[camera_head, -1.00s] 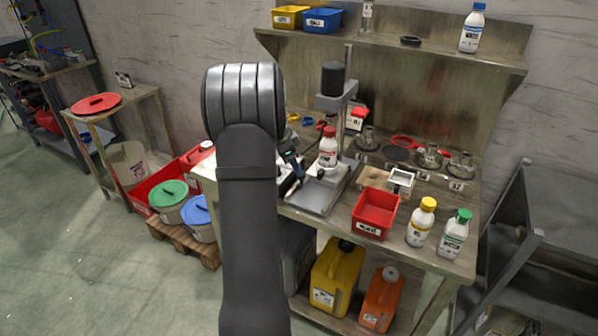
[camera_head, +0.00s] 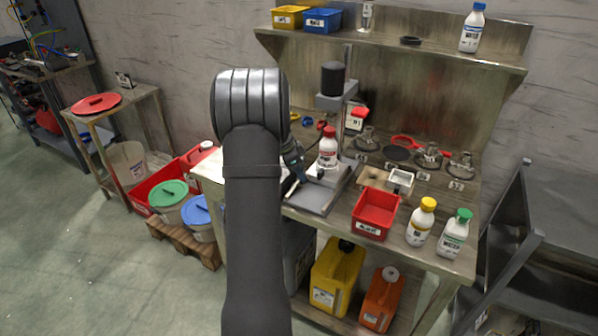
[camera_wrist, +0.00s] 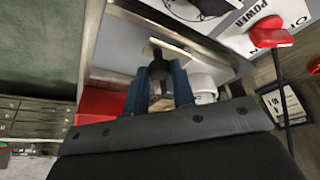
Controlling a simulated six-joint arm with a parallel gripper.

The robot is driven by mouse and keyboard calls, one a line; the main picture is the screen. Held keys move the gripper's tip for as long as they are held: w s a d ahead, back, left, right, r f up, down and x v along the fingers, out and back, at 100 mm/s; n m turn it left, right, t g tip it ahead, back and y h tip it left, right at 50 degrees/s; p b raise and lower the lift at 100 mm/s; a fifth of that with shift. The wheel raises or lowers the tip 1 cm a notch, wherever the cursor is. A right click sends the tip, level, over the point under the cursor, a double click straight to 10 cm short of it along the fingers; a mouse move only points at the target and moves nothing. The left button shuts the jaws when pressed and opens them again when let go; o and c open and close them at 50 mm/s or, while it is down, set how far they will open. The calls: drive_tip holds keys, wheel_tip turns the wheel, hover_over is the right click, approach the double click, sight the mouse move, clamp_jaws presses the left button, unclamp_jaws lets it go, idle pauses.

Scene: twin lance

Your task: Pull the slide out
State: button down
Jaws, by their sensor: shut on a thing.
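The slide appears to be the flat grey metal plate (camera_head: 312,199) at the foot of the press stand (camera_head: 340,103) on the bench. A white bottle with a red cap (camera_head: 328,152) stands at the stand, behind the plate. My gripper (camera_head: 299,174) is low at the plate's left side, partly hidden by my arm in the head view. In the wrist view, my blue fingers (camera_wrist: 160,84) are closed around a small knob with a dark round end (camera_wrist: 153,50). The knob lies against a grey metal frame. How it joins the slide is hard to see.
A red bin (camera_head: 376,212), a yellow-capped bottle (camera_head: 421,221) and a green-capped bottle (camera_head: 455,233) stand to the right along the bench front. Glass flasks (camera_head: 429,157) stand behind.

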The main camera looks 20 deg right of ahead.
drive_tip(key=s+a, duration=0.8)
drive_tip(key=shift+s+a, duration=0.2)
drive_tip(key=shift+a, duration=0.05)
drive_tip(key=c, duration=1.2)
unclamp_jaws()
drive_tip(key=v, duration=1.7)
drive_tip(key=shift+a+r, duration=0.15)
drive_tip(key=shift+r, duration=0.05)
